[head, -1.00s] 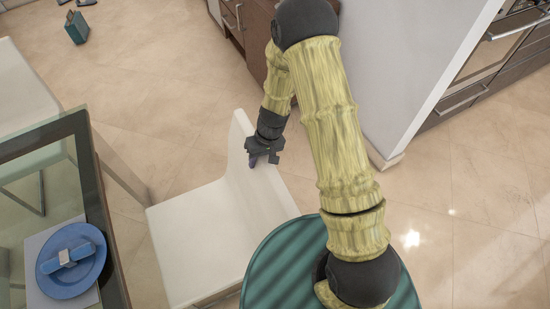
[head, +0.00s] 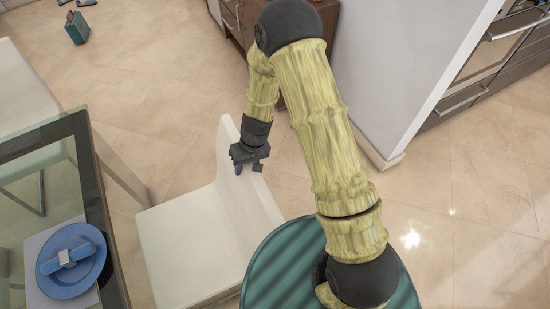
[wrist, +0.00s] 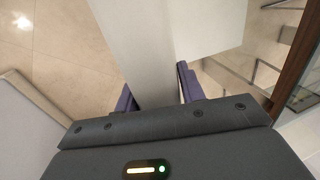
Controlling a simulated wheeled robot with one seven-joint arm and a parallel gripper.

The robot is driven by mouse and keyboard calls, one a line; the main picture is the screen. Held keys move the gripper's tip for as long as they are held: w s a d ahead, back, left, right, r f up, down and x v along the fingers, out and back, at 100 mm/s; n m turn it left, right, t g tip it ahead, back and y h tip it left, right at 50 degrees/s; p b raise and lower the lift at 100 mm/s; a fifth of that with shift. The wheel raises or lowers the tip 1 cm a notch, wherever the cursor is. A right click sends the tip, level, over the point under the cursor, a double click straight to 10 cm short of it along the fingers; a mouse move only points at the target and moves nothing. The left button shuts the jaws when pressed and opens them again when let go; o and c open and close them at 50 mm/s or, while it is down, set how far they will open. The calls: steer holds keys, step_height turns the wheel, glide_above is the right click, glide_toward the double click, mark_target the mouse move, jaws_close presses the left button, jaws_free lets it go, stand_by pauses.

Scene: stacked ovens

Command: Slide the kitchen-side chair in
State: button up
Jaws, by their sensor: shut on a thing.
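The white chair (head: 190,243) stands in the middle of the head view, its seat facing the glass table (head: 88,175) on the left. The seat's near-left edge is close to the table's edge, with a narrow gap of floor. My gripper (head: 243,168) is at the top edge of the chair's backrest and shut on it. In the wrist view, the two purple fingers of my gripper (wrist: 157,92) lie on either side of the white backrest (wrist: 140,45). The chair's legs are mostly hidden.
A blue plate (head: 70,283) with a napkin lies on the table. Another white chair (head: 25,90) stands at the upper left. A white wall end (head: 395,70) and ovens (head: 500,60) are on the right. Tiled floor is open behind the chair. A small teal object (head: 77,28) lies on the far floor.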

steer(key=s+a+p, duration=0.1)
steer(key=s+a, duration=0.2)
steer(key=a, duration=0.5)
steer(key=shift+s+a, duration=0.15)
steer(key=shift+s, duration=0.1)
stand_by(0.4)
steer(key=s+a+p, duration=0.2)
steer(key=s+a, duration=0.1)
steer(key=a, duration=0.5)
steer(key=shift+s+a, duration=0.15)
stand_by(0.4)
steer(key=s+a+p, duration=0.2)
steer(key=s+a, duration=0.1)
steer(key=a, duration=0.5)
steer(key=shift+s+a+p, duration=0.15)
steer(key=shift+a+p, duration=0.05)
steer(key=shift+p, duration=0.2)
stand_by(0.3)
steer(key=s+a, duration=0.3)
steer(key=a, duration=0.5)
steer(key=shift+s+a+p, duration=0.15)
steer(key=shift+a+p, duration=0.05)
steer(key=shift+p, duration=0.25)
stand_by(0.5)
